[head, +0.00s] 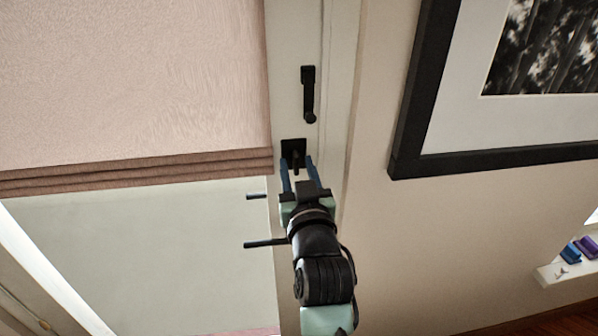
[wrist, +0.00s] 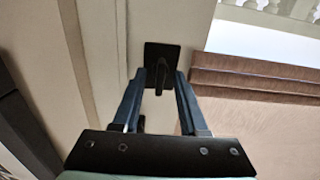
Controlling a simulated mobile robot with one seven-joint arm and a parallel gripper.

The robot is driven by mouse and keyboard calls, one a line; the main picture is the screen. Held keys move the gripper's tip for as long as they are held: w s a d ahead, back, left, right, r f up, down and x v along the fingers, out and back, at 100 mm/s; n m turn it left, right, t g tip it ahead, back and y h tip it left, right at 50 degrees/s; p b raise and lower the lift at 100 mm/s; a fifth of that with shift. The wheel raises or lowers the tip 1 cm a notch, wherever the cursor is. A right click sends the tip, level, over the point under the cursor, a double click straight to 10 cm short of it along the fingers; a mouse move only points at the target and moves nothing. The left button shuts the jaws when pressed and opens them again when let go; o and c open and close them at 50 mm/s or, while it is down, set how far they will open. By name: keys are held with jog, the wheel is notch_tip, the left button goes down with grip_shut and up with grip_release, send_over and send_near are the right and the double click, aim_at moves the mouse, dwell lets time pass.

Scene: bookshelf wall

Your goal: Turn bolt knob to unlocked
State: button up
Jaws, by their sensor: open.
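The bolt knob (head: 295,160) is a dark thumb-turn on a black square plate (head: 292,147), mounted on the pale door frame. In the wrist view the knob (wrist: 161,74) points toward the camera in front of its plate (wrist: 160,55). My gripper (head: 297,163) is open, with one blue finger on each side of the knob. In the wrist view the gripper (wrist: 157,78) also has its fingertips on either side of the knob, with gaps showing. I cannot tell how deep the fingertips reach along the knob.
A black lever handle (head: 309,95) is above the bolt plate. Two dark bars (head: 264,243) stick out at the left of my gripper. A pink-brown blind (head: 140,165) hangs at the left. A black-framed picture (head: 405,130) is on the wall at the right.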

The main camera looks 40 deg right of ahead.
jog(key=b+v, duration=0.2)
jog(key=v, duration=1.1)
jog(key=w+a+r+n+t+y, duration=0.1)
jog(key=a+r+t+y, duration=0.15)
jog(key=a+r, duration=0.5)
jog(key=w+a+r+n+t+y, duration=0.1)
jog(key=a+r+n+t, duration=0.2)
jog(key=r, duration=0.8)
jog(key=w+a+r+t+y, duration=0.1)
jog(key=a+r+t+y, duration=0.15)
jog(key=a+r, duration=0.55)
jog(key=s+a+r+n+t+y+p, duration=0.1)
jog(key=s+a+r+t+y, duration=0.2)
jog(key=a+r, duration=0.3)
notch_tip(320, 180, up, 4)
jog(key=shift+s+r+n+t, duration=0.1)
jog(key=shift+s+n+t, duration=0.3)
jog(key=shift+s, duration=0.35)
